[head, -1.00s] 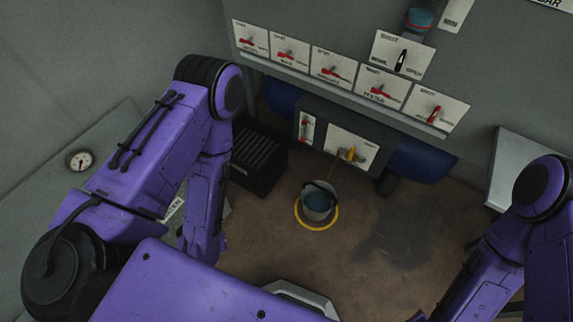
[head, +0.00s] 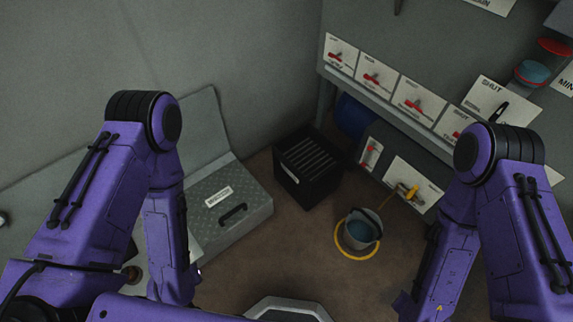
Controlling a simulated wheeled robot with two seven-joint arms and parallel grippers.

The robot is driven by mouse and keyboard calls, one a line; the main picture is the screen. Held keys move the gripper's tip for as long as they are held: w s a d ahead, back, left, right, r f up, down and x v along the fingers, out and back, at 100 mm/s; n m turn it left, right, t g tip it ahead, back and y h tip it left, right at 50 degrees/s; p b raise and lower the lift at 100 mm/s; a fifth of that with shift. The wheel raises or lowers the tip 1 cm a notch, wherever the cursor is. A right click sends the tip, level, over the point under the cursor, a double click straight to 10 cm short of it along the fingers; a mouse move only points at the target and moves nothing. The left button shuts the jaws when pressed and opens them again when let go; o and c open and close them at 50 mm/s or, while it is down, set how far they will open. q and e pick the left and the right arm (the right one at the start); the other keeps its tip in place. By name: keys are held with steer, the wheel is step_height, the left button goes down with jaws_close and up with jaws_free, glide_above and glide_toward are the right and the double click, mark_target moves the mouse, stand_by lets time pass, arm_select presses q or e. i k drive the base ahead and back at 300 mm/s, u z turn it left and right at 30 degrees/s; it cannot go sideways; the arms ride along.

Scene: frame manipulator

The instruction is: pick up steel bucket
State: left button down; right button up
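The steel bucket (head: 362,228) stands upright on the brown floor, right of the middle in the head view. It looks grey, with something blue inside, and its handle shows at the rim. A yellow ring (head: 344,248) is marked on the floor around its base. A yellow tap (head: 408,192) is on the panel just above and right of it. My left arm comes down at the left and my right arm at the right, close to the bucket's right side but apart from it. Neither gripper's fingers can be made out.
A black slatted crate (head: 306,168) stands on the floor behind and left of the bucket. A grey chest with a black handle (head: 222,212) is at the left. A bench with red-lever panels (head: 400,98) runs along the upper right. The floor left of the bucket is clear.

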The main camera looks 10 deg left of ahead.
mark_target(363, 227)
steer(key=z, duration=0.3)
steer(key=k, duration=1.3)
steer(key=z, duration=0.15)
steer(key=i, duration=1.7)
steer(key=u, duration=0.65)
